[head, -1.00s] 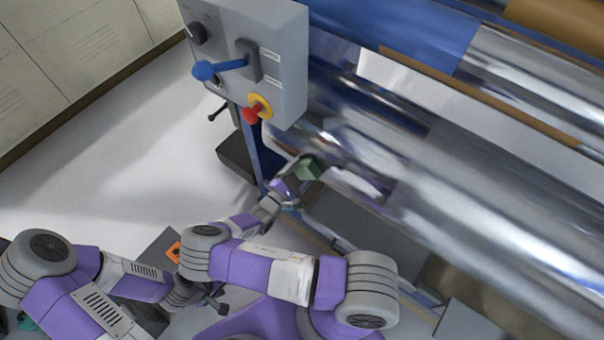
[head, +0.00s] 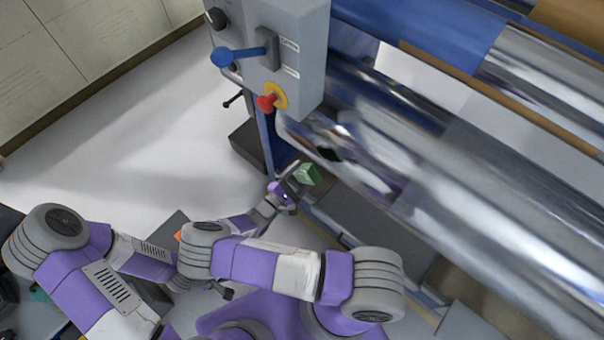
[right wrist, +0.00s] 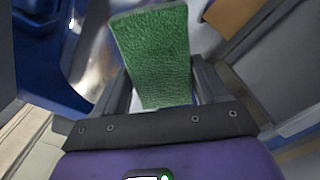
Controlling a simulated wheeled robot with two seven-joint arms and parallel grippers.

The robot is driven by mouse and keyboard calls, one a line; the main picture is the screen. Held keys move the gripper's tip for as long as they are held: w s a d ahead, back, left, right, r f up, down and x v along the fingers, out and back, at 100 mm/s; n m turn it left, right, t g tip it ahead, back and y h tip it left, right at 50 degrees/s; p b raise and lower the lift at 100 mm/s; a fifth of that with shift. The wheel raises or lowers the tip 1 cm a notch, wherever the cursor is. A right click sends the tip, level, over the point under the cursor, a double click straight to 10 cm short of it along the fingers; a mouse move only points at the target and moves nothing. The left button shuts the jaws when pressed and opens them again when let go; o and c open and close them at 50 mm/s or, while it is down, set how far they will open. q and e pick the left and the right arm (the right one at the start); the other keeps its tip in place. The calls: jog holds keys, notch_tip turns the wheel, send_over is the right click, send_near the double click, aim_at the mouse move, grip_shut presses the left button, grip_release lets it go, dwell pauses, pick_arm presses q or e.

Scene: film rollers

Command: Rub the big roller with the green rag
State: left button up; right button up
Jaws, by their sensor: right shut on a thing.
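The big roller (head: 480,205) is a long shiny metal cylinder running diagonally across the right of the head view. The green rag (head: 306,175) is a small block-like pad at the tip of my right gripper (head: 290,187). In the right wrist view the rag (right wrist: 156,55) stands up between the two fingers (right wrist: 163,92), which are shut on it. The rag is just below and left of the roller's near-left end, with a small gap visible. A dark green reflection shows on the roller. My left gripper (head: 224,291) is low, partly hidden behind my right arm; its jaw state is unclear.
A grey control box (head: 270,55) with a blue lever (head: 222,57) and a red knob (head: 267,103) stands left of the roller end. Other rollers (head: 550,85) lie behind. Open floor (head: 120,150) is on the left.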

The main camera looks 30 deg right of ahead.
jog(key=shift+v, duration=1.5)
